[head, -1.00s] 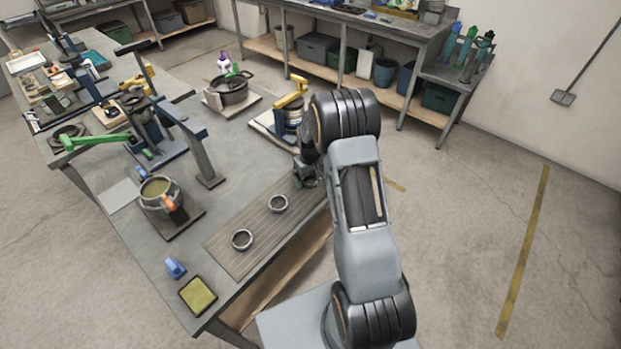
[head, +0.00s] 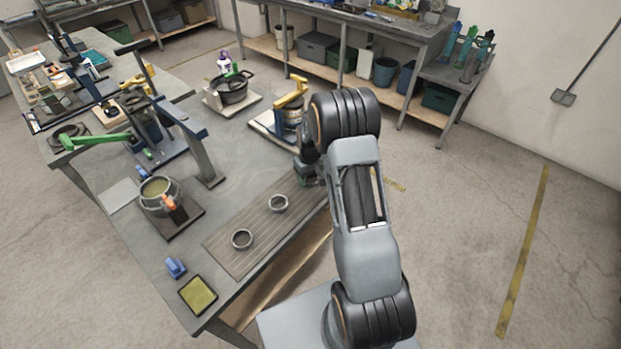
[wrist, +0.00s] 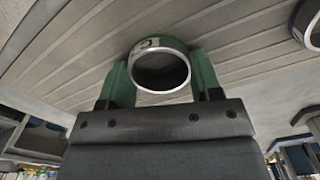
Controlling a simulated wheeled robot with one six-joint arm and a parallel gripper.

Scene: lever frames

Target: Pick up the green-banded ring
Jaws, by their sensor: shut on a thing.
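In the wrist view a round ring (wrist: 160,43) with a bright metal rim sits between the two green fingers of my gripper (wrist: 160,76). A greenish band with a pale marked patch shows on its outer wall. The fingers press on it from left and right, and its open end faces the camera. In the head view my gripper (head: 307,176) is at the far right end of the slatted board (head: 235,248), partly behind my arm. There the held ring is mostly hidden. I cannot tell how far it is from the board.
Two other grey rings, a nearer one (head: 242,239) and a farther one (head: 279,203), stand on the board. A yellow-armed fixture (head: 292,92) stands just behind my gripper. A pot (head: 159,193) and a yellow pad (head: 198,295) are to the left.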

